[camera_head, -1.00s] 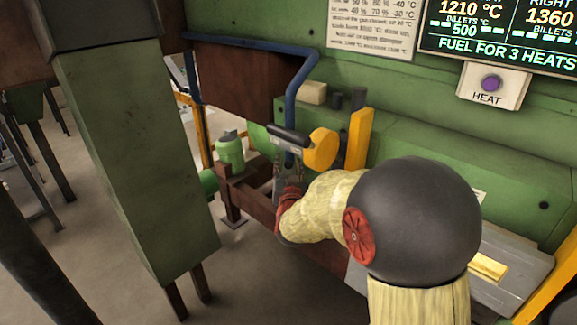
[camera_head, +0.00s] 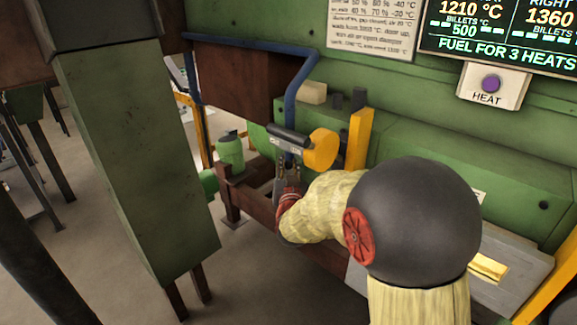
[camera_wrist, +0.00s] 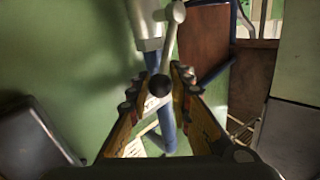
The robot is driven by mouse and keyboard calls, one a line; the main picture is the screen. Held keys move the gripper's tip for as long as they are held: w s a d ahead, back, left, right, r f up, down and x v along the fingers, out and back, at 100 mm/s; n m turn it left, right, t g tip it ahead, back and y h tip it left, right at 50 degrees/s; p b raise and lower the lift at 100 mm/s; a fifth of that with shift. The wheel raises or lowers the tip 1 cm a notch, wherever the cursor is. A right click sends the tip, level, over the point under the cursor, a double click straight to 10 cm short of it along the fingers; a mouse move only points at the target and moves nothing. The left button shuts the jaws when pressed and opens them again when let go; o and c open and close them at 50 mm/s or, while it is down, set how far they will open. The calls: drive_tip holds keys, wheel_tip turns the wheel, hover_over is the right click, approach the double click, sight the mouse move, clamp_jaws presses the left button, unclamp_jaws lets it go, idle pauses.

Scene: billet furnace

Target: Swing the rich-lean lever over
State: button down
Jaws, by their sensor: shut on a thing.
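The rich-lean lever shows in the wrist view as a thin metal rod (camera_wrist: 171,42) with a black ball knob (camera_wrist: 160,86) at its lower end. A round metal hub at the rod's top sits beside a silver cylinder (camera_wrist: 147,24). My gripper (camera_wrist: 158,82) has its fingers on both sides of the knob and is shut on it. In the head view my gripper (camera_head: 289,172) is below a dark-topped grey fitting (camera_head: 288,138) beside a yellow cylinder (camera_head: 321,150). The lever cannot be made out there; the fitting and my gripper crowd that spot.
A blue pipe (camera_head: 301,75) bends down beside a rusty brown panel (camera_head: 232,80). A yellow post (camera_head: 358,140) stands right of the fitting. A large green column (camera_head: 140,160) stands at left. A green motor-like unit (camera_head: 231,150) sits on a brown frame. A purple heat button (camera_head: 491,83) is at upper right.

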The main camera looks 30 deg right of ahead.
drive_tip(key=p, duration=0.1)
drive_tip(key=r+p, duration=0.1)
drive_tip(key=p, duration=0.1)
drive_tip(key=shift+w+a+n+g, duration=0.15)
drive_tip(key=shift+w+n+g, duration=0.2)
drive_tip(key=shift+n+g, duration=0.05)
drive_tip(key=p, duration=0.1)
drive_tip(key=w+p, duration=0.1)
drive_tip(key=p, duration=0.1)
drive_tip(key=shift+a+r+n+g+y, duration=0.1)
drive_tip(key=shift+a+n+g+y, duration=0.05)
drive_tip(key=shift+n+g+y, duration=0.2)
drive_tip(key=shift+w+n+p, duration=0.15)
drive_tip(key=shift+n+p, duration=0.1)
drive_tip(key=shift+p, duration=0.5)
drive_tip(key=shift+g, duration=0.35)
drive_tip(key=c, duration=1.6)
unclamp_jaws()
drive_tip(key=shift+a, duration=0.1)
drive_tip(key=v, duration=1.2)
drive_tip(key=shift+f, duration=0.3)
